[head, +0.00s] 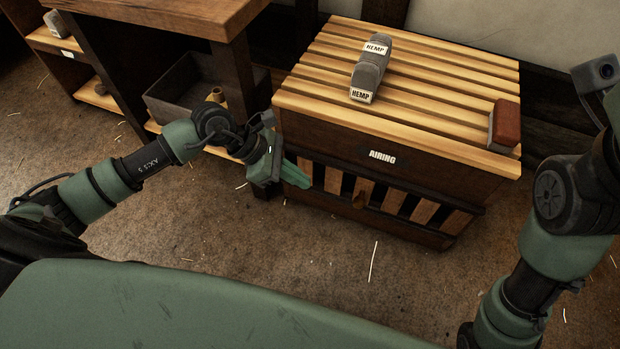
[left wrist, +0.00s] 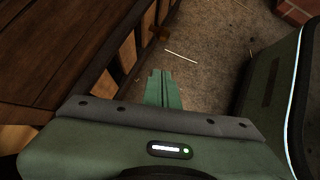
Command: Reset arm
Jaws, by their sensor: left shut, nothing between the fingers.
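My left gripper (head: 297,178) is shut and empty, with its green fingers together. It is beside the front left corner of the dark wooden chest labelled AIRING (head: 330,133), near its barred lower front. In the left wrist view, the shut fingers (left wrist: 163,88) point over the floor, with the chest's wooden bars to their left. My right arm (head: 566,205) rises along the right edge of the head view. Its gripper fingers do not show.
Grey HEMP-labelled bundles (head: 368,76) and a red-brown block (head: 507,124) lie on the chest's slatted top. A wooden bench (head: 160,12) and a dark open box (head: 172,101) stand left of it. The floor (head: 340,260) in front is clear but for straw bits.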

